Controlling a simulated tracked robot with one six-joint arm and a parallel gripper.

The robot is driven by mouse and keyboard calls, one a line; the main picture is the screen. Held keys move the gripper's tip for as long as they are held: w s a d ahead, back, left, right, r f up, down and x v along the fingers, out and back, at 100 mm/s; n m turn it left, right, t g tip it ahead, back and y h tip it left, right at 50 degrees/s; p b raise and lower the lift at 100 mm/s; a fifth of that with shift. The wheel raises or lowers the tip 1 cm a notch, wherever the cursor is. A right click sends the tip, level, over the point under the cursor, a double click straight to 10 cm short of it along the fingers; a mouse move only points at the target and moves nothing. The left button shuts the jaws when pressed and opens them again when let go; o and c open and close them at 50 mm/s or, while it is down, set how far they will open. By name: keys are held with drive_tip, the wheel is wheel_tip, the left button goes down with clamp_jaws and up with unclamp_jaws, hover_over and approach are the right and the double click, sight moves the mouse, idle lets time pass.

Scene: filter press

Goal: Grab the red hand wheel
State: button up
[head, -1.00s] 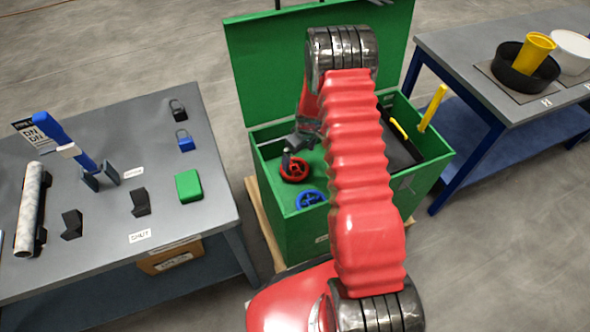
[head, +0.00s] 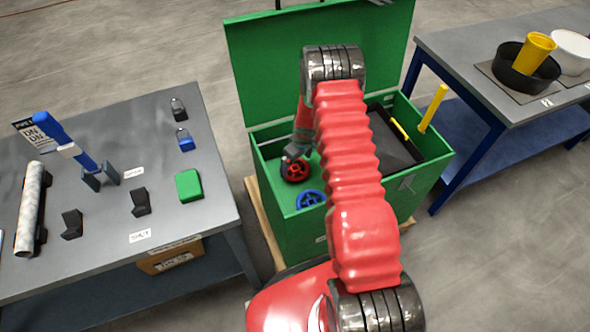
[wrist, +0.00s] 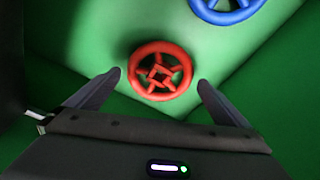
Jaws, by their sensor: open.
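The red hand wheel (head: 294,171) lies in the open green box (head: 298,228), near its left side. In the wrist view the red wheel (wrist: 158,72) shows its ring and spokes, ahead of and between my two fingertips. My gripper (wrist: 160,80) is open, with one finger on each side of the wheel and nothing held. In the head view my gripper (head: 297,152) is over the red wheel and covers part of it. I cannot tell how far above the wheel the fingertips are.
A blue hand wheel (head: 311,199) lies close by, nearer the box's front; it also shows in the wrist view (wrist: 224,8). The box's raised lid (head: 270,70) stands behind. A dark tray (head: 392,142) fills the right side. A grey bench (head: 100,230) stands left.

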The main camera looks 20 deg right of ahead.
sight(295, 167)
drive_tip(key=shift+w+a+f, duration=0.1)
drive_tip(key=shift+w+f, duration=0.05)
drive_tip(key=shift+f, duration=0.7)
drive_tip(key=shift+w+a+f, duration=0.1)
drive_tip(key=shift+w+f, duration=0.05)
drive_tip(key=shift+f, duration=0.7)
drive_tip(key=c, duration=1)
drive_tip(key=shift+r, duration=0.1)
drive_tip(key=shift+r, duration=4.95)
